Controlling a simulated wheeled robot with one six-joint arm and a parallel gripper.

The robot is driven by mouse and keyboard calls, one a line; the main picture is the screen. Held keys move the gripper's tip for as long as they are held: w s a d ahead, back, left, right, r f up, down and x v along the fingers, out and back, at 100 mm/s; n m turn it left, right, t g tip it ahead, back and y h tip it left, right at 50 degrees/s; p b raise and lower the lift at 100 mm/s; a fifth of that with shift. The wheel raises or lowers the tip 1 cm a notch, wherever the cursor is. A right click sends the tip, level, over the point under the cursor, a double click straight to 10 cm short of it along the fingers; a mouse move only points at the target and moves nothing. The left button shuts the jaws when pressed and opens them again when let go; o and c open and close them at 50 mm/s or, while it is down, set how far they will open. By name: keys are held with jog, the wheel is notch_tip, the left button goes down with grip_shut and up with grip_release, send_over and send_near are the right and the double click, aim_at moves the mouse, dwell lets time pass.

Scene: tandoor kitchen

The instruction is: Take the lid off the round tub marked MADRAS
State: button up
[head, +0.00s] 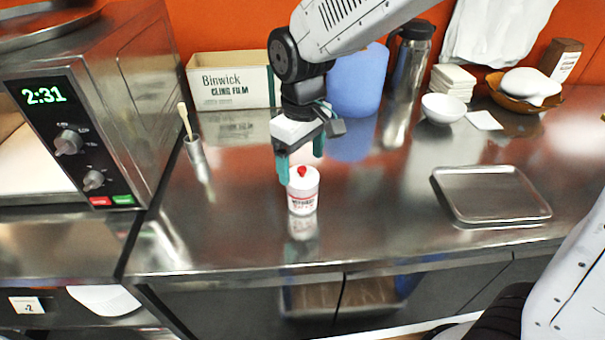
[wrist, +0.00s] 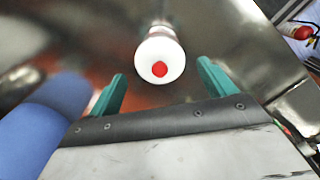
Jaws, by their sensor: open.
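The round tub (head: 302,196) is small and white with red print, and stands upright on the steel counter. Its print is too small to read surely. Its white lid with a red knob (head: 302,172) is on top. In the wrist view the lid (wrist: 160,54) shows from above, with the red knob (wrist: 159,69) in its middle.
A steel tray (head: 490,194) lies at the right. A blue cylinder (head: 357,85), a cling film box (head: 231,80) and a steel flask (head: 408,62) stand behind. A cup with a brush (head: 194,150) and an oven (head: 80,110) are left. Counter around the tub is clear.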

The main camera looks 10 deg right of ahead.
jog(key=shift+f, duration=0.9)
jog(key=c, duration=1)
jog(key=shift+r, duration=0.1)
jog(key=shift+c, duration=0.6)
